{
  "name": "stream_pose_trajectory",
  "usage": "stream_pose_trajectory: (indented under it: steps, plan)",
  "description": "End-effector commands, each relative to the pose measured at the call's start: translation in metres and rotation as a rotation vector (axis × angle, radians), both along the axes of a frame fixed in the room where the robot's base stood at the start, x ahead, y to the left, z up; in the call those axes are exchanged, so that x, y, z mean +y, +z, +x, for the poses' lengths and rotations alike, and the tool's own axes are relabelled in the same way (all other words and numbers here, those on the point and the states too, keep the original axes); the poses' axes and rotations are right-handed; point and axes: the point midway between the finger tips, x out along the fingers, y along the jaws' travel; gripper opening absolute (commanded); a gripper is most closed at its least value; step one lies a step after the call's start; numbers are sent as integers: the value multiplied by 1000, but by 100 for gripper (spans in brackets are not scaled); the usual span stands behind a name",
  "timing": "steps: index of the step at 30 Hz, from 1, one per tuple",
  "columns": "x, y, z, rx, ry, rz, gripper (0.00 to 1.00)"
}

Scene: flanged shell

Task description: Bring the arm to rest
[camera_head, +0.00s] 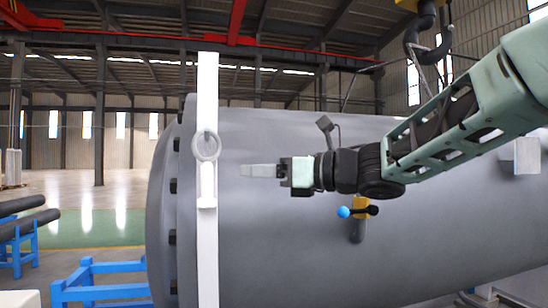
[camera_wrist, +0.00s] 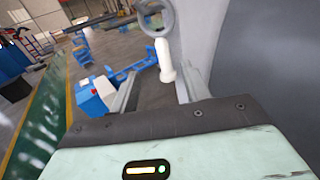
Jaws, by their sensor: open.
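My arm reaches in from the right in the head view. My gripper (camera_head: 258,171) points left, in front of the large grey flanged shell (camera_head: 330,255). Its fingers overlap edge-on in the head view, so the gap between them does not show there. In the wrist view my gripper (camera_wrist: 153,92) has its two fingers apart, with no object held between them. A white vertical post (camera_head: 207,255) with a ring (camera_head: 206,146) stands left of my fingertips. The ring also shows in the wrist view (camera_wrist: 171,18), beyond the fingers.
A valve handle with a blue knob (camera_head: 343,212) sits on the shell just below my wrist. A crane hook (camera_head: 428,45) hangs at the upper right, near my arm. Blue stands (camera_head: 100,292) are at the lower left. Open green and grey floor lies left of the shell.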

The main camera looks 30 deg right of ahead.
Motion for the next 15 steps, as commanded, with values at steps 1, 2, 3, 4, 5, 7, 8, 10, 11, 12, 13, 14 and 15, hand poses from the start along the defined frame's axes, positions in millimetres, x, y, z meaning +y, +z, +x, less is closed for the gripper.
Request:
stream_pose_trajectory:
  steps: [1,2,3,4,5,7,8,10,11,12,13,14,15]
  plan:
    - [-3,8,-3,3,0,1,47]
    - [-4,8,-5,5,-1,2,47]
    - [-6,8,-7,3,-1,1,47]
    - [-7,7,-9,4,0,2,47]
    - [-8,7,-10,3,-1,1,47]
    - [-9,6,-13,3,0,2,47]
    - [-10,6,-15,2,0,1,47]
    - [-11,5,-17,1,-1,2,47]
    - [-12,4,-18,1,-1,2,47]
    - [-12,4,-19,0,0,1,47]
    - [-12,4,-19,-1,0,2,47]
    - [-12,3,-20,-2,0,1,47]
    - [-12,3,-20,-2,0,2,47]
